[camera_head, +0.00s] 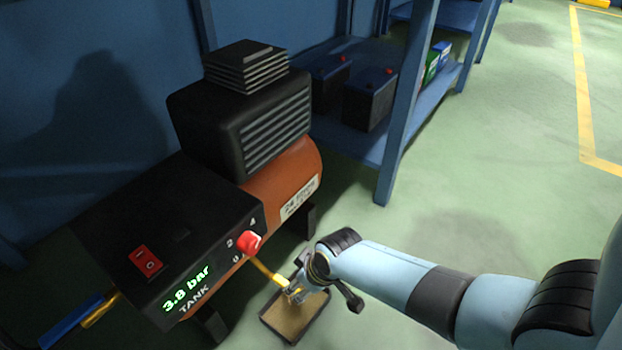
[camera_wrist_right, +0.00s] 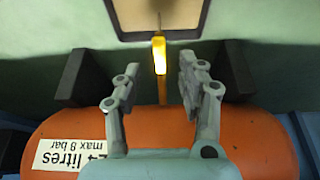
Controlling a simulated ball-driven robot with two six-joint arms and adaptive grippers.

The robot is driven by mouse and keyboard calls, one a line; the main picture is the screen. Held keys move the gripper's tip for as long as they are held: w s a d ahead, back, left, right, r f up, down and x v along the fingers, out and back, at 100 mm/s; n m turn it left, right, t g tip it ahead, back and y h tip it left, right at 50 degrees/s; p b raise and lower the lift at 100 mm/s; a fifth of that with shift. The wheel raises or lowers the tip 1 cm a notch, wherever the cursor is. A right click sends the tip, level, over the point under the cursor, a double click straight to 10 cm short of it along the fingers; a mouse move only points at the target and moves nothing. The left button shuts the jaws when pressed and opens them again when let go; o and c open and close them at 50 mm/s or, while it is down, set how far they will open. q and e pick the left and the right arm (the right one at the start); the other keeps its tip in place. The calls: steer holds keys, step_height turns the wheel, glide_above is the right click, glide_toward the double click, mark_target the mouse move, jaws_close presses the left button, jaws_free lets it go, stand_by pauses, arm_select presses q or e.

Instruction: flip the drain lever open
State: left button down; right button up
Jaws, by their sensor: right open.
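The yellow drain lever (camera_wrist_right: 159,58) shows in the right wrist view, sticking out beyond the orange tank (camera_wrist_right: 180,140). In the head view a yellow bar (camera_head: 264,272), which looks like the same lever, runs from below the tank toward my right gripper (camera_head: 292,292). My right gripper (camera_wrist_right: 158,82) is open, and in the wrist view the lever lies between the lines of its two fingers, with clear gaps on both sides. I cannot tell how far in depth the fingertips are from it. My left gripper is not in view.
The compressor's control box (camera_head: 150,230) reads 3.8 bar and has a red switch (camera_head: 146,261) and a red knob (camera_head: 248,242). A shallow tray (camera_head: 312,322) lies on the floor under the gripper. A blue shelf (camera_head: 350,142) holds dark boxes. Green floor is clear at right.

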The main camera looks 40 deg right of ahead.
steer(key=v, duration=0.6)
steer(key=shift+s+r, duration=0.25)
steer(key=shift+r, duration=0.1)
steer(key=shift+s, duration=0.1)
